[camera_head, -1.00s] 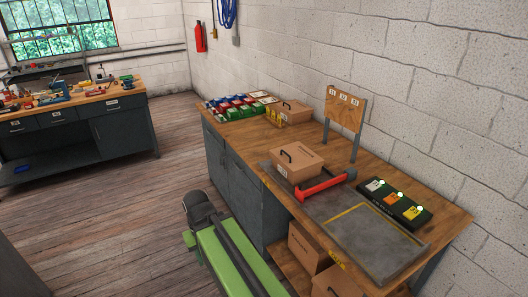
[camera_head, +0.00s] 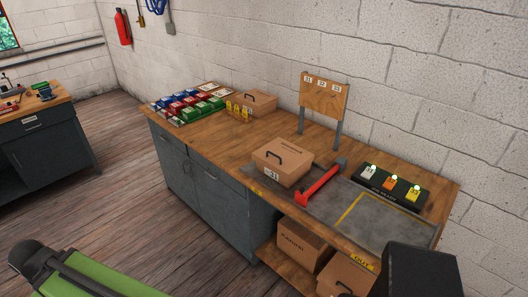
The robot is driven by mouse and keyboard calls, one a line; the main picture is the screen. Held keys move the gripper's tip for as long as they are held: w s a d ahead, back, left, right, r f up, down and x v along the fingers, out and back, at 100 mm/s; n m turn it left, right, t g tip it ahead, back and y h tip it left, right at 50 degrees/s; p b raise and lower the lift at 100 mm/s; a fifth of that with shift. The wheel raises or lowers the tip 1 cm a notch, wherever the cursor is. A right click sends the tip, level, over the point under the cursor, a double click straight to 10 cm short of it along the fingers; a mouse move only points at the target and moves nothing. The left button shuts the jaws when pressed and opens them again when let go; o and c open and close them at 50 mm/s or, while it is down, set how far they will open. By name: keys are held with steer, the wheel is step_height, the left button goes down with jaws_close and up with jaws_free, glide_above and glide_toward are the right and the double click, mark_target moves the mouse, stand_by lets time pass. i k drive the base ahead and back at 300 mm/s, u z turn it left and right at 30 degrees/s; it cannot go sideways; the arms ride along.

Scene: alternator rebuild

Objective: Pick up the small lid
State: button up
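No piece is clearly marked as the small lid. A brown carton (camera_head: 282,168) with a black handle on its top and a label reading 31 stands on the workbench, at the left end of the grey mat. A smaller-looking brown carton (camera_head: 258,104), also with a black handle, stands farther back on the bench. I cannot tell whether either top is a separate lid. My gripper is not clearly in view. A green and black part of my body shows at the lower left, and a dark block of uncertain identity at the lower right.
A red bar (camera_head: 320,186) with a dark end lies beside the front carton. A black tray (camera_head: 380,193) with lit coloured tags is on the right. A numbered board (camera_head: 324,96) stands behind. Colourful boxes (camera_head: 192,107) fill the left end. More cartons (camera_head: 303,245) sit underneath.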

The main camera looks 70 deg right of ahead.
mark_target(286, 160)
steer(key=z, duration=0.55)
steer(key=i, duration=1.1)
steer(key=z, duration=0.85)
